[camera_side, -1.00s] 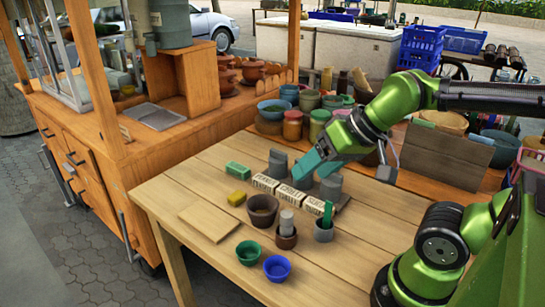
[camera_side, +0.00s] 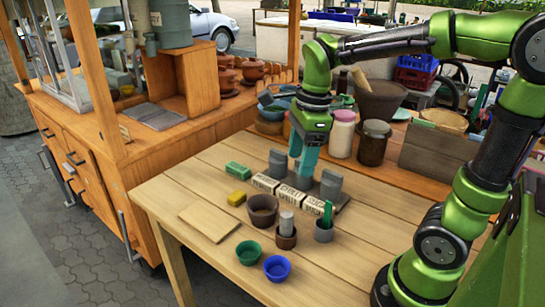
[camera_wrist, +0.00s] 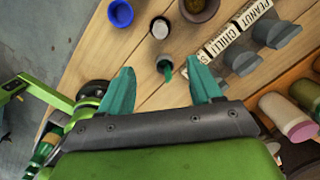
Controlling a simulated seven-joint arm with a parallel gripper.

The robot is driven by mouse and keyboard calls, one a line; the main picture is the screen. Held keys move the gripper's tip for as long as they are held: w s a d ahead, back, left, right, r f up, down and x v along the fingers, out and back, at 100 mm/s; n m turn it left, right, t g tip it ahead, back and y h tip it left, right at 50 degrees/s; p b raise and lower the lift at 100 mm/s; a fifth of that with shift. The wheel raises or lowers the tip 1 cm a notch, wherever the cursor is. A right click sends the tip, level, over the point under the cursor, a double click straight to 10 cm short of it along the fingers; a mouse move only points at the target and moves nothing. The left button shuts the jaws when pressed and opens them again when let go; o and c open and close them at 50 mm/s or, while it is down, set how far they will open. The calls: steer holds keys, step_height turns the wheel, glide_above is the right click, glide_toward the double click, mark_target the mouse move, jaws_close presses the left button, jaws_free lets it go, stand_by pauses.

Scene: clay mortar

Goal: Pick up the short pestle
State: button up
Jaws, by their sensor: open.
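A stubby grey cylinder (camera_side: 286,222) stands upright in a small brown cup (camera_side: 286,240). A thin green stick (camera_side: 327,213) leans in a small grey cup (camera_side: 323,234) to its right. I cannot tell which is the short pestle. A wider brown clay bowl (camera_side: 263,219) sits just left of them. My gripper (camera_side: 303,178) points down above the label row, behind the cups. In the wrist view, my gripper (camera_wrist: 162,80) is open and empty, with the green stick (camera_wrist: 167,75) and grey cup (camera_wrist: 163,62) between its teal fingers in the picture. The grey cylinder (camera_wrist: 160,27) also shows there.
Label blocks (camera_side: 290,192) with grey holders stand behind the cups. Green (camera_side: 248,252) and blue (camera_side: 277,268) bowls sit in front. Jars (camera_side: 374,143) crowd the back; the table's right front is clear.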

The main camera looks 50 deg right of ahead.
steer(key=m, duration=0.1)
glide_above(287, 213)
steer(key=s, duration=0.1)
steer(key=f, duration=1.1)
steer(key=shift+s+d, duration=0.15)
steer(key=shift+d, duration=0.1)
steer(key=shift+w+a+f, duration=0.1)
steer(key=shift+w+f, duration=0.1)
steer(key=shift+f, duration=0.75)
steer(key=shift+w+a+f, duration=0.1)
steer(key=shift+w+f, duration=0.15)
steer(key=shift+f, duration=0.7)
steer(key=shift+w+a+f, duration=0.1)
steer(key=shift+w+f, duration=0.1)
steer(key=shift+f, duration=0.75)
steer(key=shift+c, duration=0.5)
